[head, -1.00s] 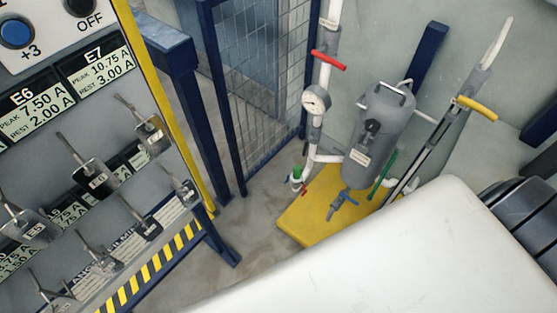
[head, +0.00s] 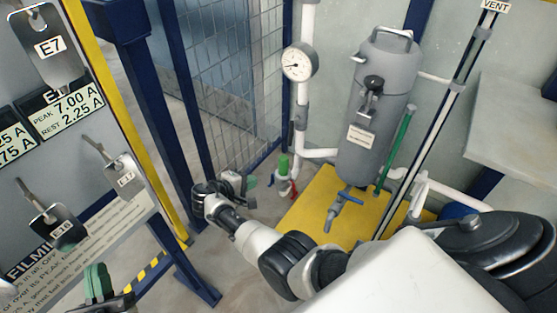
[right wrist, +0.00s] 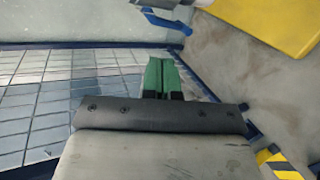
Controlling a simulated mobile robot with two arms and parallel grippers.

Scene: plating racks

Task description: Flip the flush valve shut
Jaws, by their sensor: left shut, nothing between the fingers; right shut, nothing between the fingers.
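No readable label marks the flush valve. A small valve with a red handle (head: 292,190) sits low on the white pipe beside a green cap (head: 283,163). A blue-handled valve (head: 345,197) sits under the grey tank (head: 375,110); a blue handle also shows at the top of the right wrist view (right wrist: 165,20). My right gripper (head: 250,182) reaches in from the right, left of the red-handled valve and apart from it. Its green fingers (right wrist: 161,76) are shut and empty. My left gripper (head: 97,282) is at the lower left, shut, below the switch panel.
The tank stands on a yellow base (head: 315,205). A pressure gauge (head: 298,63) is on the white pipe. A mesh fence (head: 235,90) stands behind my right gripper. The switch panel (head: 60,150) with its yellow edge fills the left. A grey bench (head: 520,130) is at right.

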